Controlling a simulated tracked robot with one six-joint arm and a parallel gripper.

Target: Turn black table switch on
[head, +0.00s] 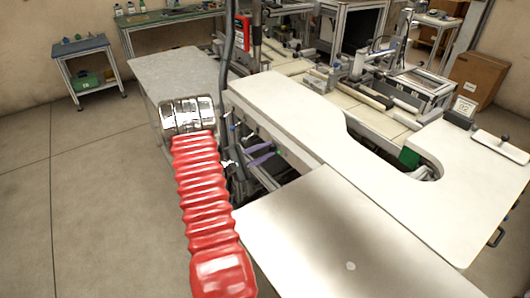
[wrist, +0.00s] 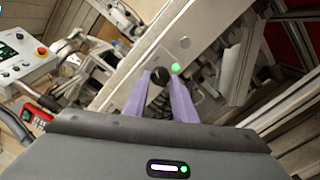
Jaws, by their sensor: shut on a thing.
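The black table switch (wrist: 160,76) is a round black knob on a light grey metal panel (wrist: 190,50) in the wrist view. My gripper (wrist: 161,84) has its two purple fingers on either side of the knob, shut on it. A lit green lamp (wrist: 175,68) sits just right of the knob, by the right fingertip. In the head view my gripper (head: 264,155) is at the side of the white table (head: 290,105), below its top. The knob is too small and hidden to make out there. I cannot tell the knob's turned position.
A bare metal table top (head: 340,240) stands close on the near right. The grey table (head: 170,75) is behind my red arm. In the wrist view a control box (wrist: 25,55) with a red button is at the left. Open floor (head: 90,190) lies left in the head view.

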